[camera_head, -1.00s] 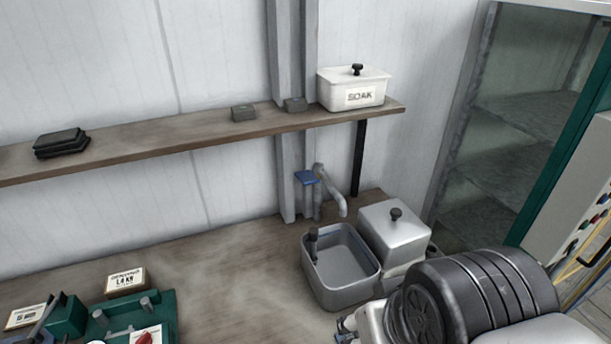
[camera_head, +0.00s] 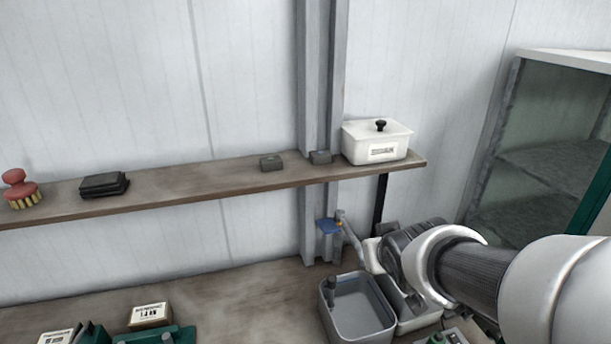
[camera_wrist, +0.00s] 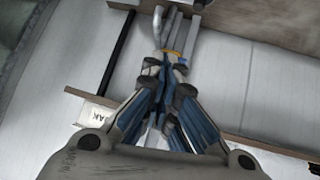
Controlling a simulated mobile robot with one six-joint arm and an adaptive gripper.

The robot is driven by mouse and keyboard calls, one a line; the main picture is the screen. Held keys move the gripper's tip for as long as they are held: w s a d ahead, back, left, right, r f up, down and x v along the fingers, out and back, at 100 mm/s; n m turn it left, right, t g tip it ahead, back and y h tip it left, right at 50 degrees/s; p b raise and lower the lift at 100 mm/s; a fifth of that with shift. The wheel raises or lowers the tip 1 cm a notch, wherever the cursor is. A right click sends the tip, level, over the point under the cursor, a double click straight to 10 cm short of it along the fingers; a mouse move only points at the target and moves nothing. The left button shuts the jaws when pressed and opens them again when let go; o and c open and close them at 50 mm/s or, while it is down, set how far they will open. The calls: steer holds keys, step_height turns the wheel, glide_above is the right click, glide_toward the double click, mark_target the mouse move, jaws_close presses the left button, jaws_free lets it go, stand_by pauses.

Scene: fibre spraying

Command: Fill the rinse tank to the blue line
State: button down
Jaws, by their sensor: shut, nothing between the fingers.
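The rinse tank (camera_head: 338,322) is an open grey basin on the bench under the tap. I see no blue line on it, and I cannot tell its water level.
The shelf (camera_head: 220,190) above the bench holds a white SOAK box (camera_head: 372,144), small dark blocks (camera_head: 271,163) and a red brush (camera_head: 20,186). A green device (camera_head: 155,335) stands front left.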

steer(key=w+a+n+t+y+p, duration=0.1)
steer(key=w+p, duration=0.1)
steer(key=w, duration=0.5)
steer(key=w+a+f+t+y+p, duration=0.1)
steer(key=w+t+y+p, duration=0.1)
steer(key=w, duration=0.5)
steer(key=shift+a+f+n+y+p, duration=0.2)
steer(key=shift+a+n+y+p, duration=0.1)
steer(key=shift+a+n+p, duration=0.1)
steer(key=shift+w, duration=0.1)
glide_above(332, 230)
steer(key=f, duration=0.4)
steer(key=shift+w+f, duration=0.15)
steer(key=shift+w, duration=0.2)
step_height(332, 230, down, 3)
steer(key=shift+s+r+b, duration=0.1)
steer(key=shift+r+b, duration=0.1)
steer(key=shift+b, duration=0.25)
steer(key=shift+s+f, duration=0.2)
steer(key=shift+f, duration=0.45)
